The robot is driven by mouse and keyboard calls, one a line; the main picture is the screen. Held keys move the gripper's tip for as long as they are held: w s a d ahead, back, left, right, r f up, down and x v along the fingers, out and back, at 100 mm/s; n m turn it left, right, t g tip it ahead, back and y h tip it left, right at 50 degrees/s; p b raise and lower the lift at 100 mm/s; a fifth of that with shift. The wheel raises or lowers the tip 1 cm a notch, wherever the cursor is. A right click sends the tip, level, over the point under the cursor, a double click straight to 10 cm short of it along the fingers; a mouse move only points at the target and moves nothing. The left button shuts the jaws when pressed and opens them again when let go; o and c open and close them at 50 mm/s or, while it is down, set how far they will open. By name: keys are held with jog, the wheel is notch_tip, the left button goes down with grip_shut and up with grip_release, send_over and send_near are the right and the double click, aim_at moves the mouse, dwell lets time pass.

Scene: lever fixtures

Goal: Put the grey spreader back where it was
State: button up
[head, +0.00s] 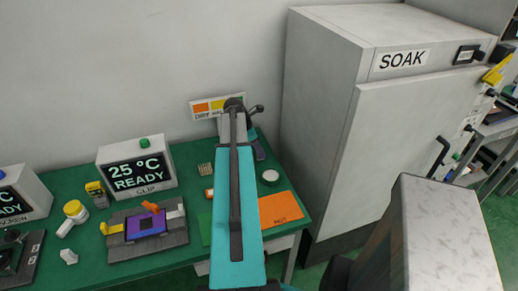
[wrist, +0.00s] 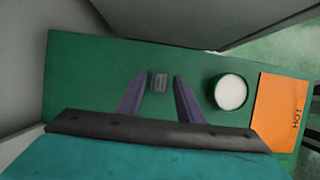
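A small grey block (wrist: 160,82), which looks like the grey spreader seen from above, shows on the green bench top in the wrist view. My gripper (wrist: 161,75) is open, with one dark purple finger on each side of the block. A gap shows between the block and each finger, so it is not gripped. How high the fingers are above the bench I cannot tell. In the head view my arm covers the spreader, and only a bit of dark purple finger (head: 259,152) shows behind it.
A round white-topped pot (wrist: 230,92) stands right of the fingers, beside an orange HOT mat (wrist: 280,112). Left of my arm are a grey fixture (head: 172,238) with coloured parts and a display box (head: 137,171). The white SOAK cabinet (head: 345,100) stands right of the bench.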

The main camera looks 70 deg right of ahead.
jog(key=shift+r, duration=0.1)
jog(key=b+v, duration=0.2)
jog(key=v, duration=1)
dwell(0.4)
jog(key=shift+s, duration=0.1)
dwell(0.5)
